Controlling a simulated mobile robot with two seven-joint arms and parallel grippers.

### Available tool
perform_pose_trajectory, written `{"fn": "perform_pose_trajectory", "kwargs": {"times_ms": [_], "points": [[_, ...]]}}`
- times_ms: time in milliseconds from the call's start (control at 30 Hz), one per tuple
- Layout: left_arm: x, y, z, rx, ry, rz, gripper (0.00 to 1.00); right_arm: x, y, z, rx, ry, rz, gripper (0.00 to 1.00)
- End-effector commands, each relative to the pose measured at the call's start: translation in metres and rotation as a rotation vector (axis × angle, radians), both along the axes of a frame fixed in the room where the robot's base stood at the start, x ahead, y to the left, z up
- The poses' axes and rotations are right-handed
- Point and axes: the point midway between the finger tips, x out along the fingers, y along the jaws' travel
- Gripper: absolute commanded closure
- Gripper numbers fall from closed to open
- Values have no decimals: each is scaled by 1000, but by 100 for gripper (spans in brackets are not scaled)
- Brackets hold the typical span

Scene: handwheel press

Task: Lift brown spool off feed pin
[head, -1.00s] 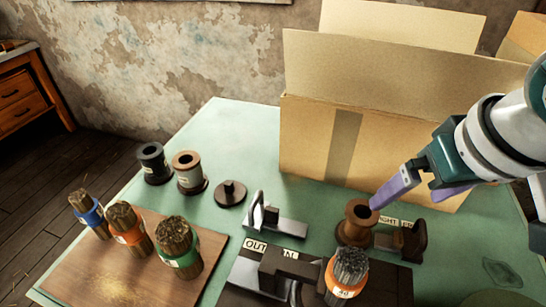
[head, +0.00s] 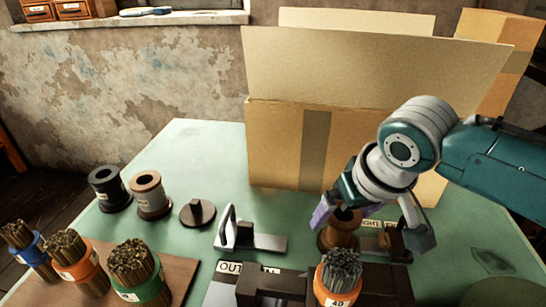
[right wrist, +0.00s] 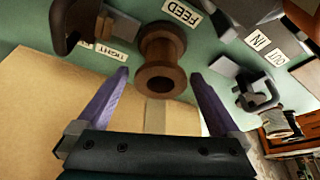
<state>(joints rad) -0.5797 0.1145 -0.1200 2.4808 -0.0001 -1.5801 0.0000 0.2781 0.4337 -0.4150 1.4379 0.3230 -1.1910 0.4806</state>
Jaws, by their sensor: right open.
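The brown spool (head: 340,234) stands upright on the green table, in front of the large cardboard box. In the right wrist view the spool (right wrist: 162,48) shows its near flange and dark bore, beside the FEED label (right wrist: 182,12). The feed pin cannot be made out; the spool hides it. My right gripper (head: 346,212) is open with purple fingers, above the spool in the head view. In the right wrist view its fingertips (right wrist: 160,75) lie to either side of the spool's near flange, with visible gaps. My left gripper is not in view.
The cardboard box (head: 275,150) stands close behind the spool. A dark bracket (head: 415,235) is just right of it, and a metal bracket (head: 250,240) is to its left. An orange-banded bundle (head: 338,278) stands in front.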

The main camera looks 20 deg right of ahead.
Motion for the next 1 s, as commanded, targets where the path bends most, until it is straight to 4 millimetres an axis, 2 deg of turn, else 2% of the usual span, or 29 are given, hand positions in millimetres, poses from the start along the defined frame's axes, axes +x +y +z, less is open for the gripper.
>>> {"fn": "perform_pose_trajectory", "kwargs": {"times_ms": [267,1000], "points": [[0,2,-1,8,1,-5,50,1,0,-2,0,-1,1,1],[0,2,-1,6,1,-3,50,1,0,-2,-1,-1,1,84]]}}
